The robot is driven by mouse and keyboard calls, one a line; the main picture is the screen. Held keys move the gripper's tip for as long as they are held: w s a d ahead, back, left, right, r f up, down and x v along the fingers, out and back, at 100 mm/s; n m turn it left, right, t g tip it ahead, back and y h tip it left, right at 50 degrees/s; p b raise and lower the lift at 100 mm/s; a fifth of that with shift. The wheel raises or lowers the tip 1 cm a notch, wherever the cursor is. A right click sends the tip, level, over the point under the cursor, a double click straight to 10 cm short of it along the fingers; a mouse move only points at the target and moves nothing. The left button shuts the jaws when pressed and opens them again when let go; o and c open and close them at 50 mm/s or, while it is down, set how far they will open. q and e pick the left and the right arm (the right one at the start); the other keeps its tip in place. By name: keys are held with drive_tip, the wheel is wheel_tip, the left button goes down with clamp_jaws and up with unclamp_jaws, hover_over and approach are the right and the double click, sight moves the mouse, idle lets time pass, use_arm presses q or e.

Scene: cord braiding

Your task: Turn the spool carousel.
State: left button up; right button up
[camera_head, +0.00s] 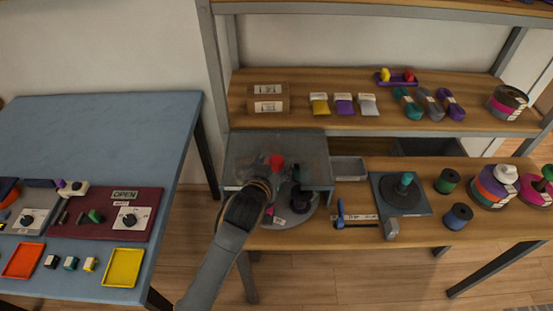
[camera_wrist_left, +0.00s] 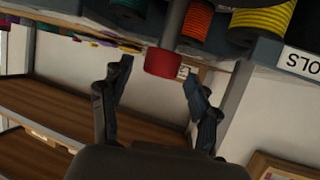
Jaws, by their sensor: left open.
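The spool carousel shows in the head view as a round grey base (camera_head: 301,222) at the shelf's left end, with dark spools on it, partly hidden by my left arm. A red knob (camera_head: 277,161) stands above it. In the left wrist view, which is upside down, the red knob (camera_wrist_left: 163,62) sits on a grey post, with an orange spool (camera_wrist_left: 195,20) and a yellow spool (camera_wrist_left: 262,18) beside it. My left gripper (camera_head: 267,168) is open, its fingers (camera_wrist_left: 156,72) spread on either side of the knob in the picture. Contact cannot be seen. My right gripper is not in view.
A grey cover (camera_head: 245,150) stands close around my left gripper. A grey tray (camera_head: 348,169), a blue-handled tool (camera_head: 340,215) and a dark disc with a teal knob (camera_head: 403,195) lie to the right. The blue table (camera_head: 110,120) is at the left.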

use_arm(q)
drive_tip(key=shift+x, duration=1.25)
clamp_jaws()
